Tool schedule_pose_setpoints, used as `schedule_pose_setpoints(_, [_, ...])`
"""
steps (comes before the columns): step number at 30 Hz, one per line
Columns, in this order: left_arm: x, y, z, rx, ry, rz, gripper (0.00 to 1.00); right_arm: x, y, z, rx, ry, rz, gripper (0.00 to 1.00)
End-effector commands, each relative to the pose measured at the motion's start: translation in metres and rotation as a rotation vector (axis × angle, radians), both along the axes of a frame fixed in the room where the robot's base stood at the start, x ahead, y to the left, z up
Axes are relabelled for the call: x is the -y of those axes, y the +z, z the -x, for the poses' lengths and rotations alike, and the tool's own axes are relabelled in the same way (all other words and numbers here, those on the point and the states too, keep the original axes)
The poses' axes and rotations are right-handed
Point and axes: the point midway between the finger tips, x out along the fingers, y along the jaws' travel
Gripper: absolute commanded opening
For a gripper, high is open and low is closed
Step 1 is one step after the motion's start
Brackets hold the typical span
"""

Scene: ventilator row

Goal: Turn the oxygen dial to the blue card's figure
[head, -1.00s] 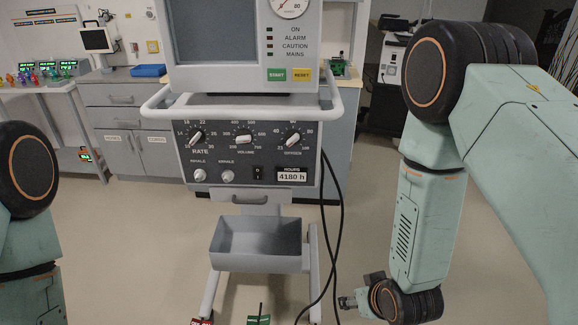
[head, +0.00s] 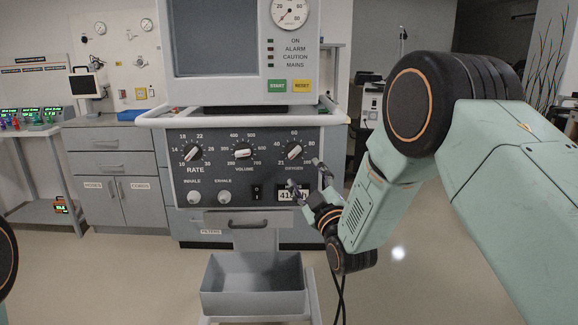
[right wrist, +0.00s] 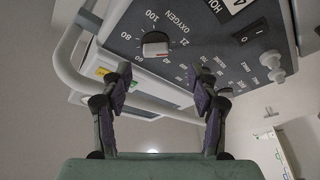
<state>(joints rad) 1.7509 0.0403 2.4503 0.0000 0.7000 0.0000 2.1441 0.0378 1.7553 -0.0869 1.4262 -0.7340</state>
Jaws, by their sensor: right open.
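The oxygen dial (head: 294,152) is the right-hand knob of three on the ventilator's dark panel, with a white grip and a scale from 21 to 100. It also shows in the right wrist view (right wrist: 156,46), where its white knob has a red mark near the lower edge. I cannot read its setting for certain. My right gripper (head: 306,175) is open and empty, just below and right of the dial, apart from it. In the right wrist view its two fingers (right wrist: 164,85) are spread below the dial. I make out no blue card. My left gripper is out of view.
The rate dial (head: 193,152) and volume dial (head: 243,153) sit left of the oxygen dial. A white rail (head: 160,120) runs around the panel. The hours display (head: 287,195) is partly hidden by my gripper. A grey bin (head: 253,300) hangs below. Floor to the right is clear.

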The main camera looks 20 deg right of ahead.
Motion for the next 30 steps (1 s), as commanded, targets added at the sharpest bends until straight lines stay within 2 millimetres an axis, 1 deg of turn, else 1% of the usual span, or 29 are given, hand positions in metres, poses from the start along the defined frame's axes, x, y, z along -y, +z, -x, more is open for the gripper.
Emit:
schedule_pose_setpoints(4, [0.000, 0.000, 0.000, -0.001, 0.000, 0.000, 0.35, 0.002, 0.007, 0.002, 0.039, -0.015, 0.065, 0.60])
schedule_pose_setpoints(7, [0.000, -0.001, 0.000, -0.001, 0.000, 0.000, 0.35, 0.003, 0.008, -0.003, 0.039, -0.020, 0.077, 0.60])
schedule_pose_setpoints(11, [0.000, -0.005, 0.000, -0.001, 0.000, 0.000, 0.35, 0.004, 0.011, -0.018, 0.039, -0.020, 0.077, 0.60])
schedule_pose_setpoints(18, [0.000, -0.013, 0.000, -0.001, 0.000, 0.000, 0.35, 0.001, 0.020, -0.051, 0.036, -0.019, 0.076, 0.60])
schedule_pose_setpoints(21, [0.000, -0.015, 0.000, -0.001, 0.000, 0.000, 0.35, -0.001, 0.023, -0.061, 0.037, -0.020, 0.075, 0.60])
schedule_pose_setpoints(25, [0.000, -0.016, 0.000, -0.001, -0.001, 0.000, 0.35, -0.002, 0.025, -0.069, 0.035, -0.019, 0.074, 0.60])
schedule_pose_setpoints(30, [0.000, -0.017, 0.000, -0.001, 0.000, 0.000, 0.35, -0.004, 0.026, -0.072, 0.034, -0.019, 0.074, 0.60])
